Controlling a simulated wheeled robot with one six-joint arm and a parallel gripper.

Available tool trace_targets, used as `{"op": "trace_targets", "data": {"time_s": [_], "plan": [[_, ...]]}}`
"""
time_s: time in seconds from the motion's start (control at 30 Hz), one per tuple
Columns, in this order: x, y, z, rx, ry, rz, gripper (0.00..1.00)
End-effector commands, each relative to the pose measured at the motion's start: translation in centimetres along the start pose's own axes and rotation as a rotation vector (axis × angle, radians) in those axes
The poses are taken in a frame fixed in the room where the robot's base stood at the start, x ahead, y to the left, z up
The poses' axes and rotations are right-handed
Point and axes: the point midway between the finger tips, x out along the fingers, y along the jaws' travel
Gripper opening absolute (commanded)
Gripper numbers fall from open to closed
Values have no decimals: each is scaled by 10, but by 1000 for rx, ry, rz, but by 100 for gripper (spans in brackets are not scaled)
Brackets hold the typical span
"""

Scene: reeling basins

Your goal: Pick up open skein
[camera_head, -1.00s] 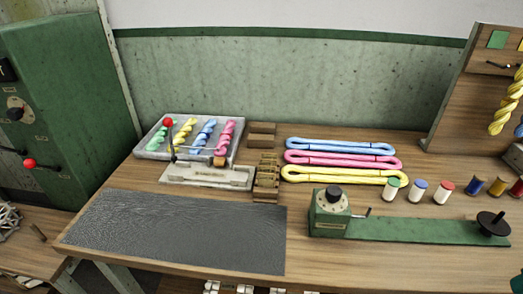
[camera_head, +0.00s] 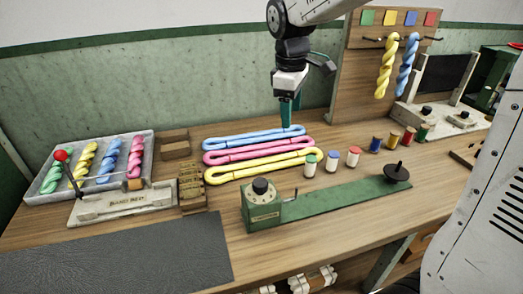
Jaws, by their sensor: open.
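Three open skeins lie side by side on the bench as long flat loops: a blue skein (camera_head: 240,138) at the back, a pink skein (camera_head: 245,152) in the middle and a yellow skein (camera_head: 250,166) in front. My gripper (camera_head: 287,124) points down at the right end of the blue skein. Its green fingertips overlap that end in the picture; I cannot tell whether they touch it. The gap between the fingers is hard to see from this side, and nothing shows held in them.
Left of the skeins are brown blocks (camera_head: 191,185) and a grey tray (camera_head: 40,193) with twisted skeins. In front stands a green winder (camera_head: 330,204). Small spools (camera_head: 332,161) stand close to the right. A wooden board (camera_head: 350,85) with hanging skeins rises behind. The dark mat (camera_head: 130,262) is bare.

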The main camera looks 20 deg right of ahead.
Motion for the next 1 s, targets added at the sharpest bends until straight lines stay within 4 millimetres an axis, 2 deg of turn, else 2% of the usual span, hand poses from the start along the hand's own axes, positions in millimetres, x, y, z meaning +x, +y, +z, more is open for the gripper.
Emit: {"op": "trace_targets", "data": {"time_s": [0.03, 0.2, 0.4, 0.6, 1.0], "plan": [[16, 17, -22, -76, -14, -6, 65], [69, 65, -84, -341, -43, -9, 65], [130, 98, -134, -577, -67, -18, 65], [159, 109, -154, -681, -76, -22, 65], [200, 110, -150, -690, -78, -24, 65]]}}
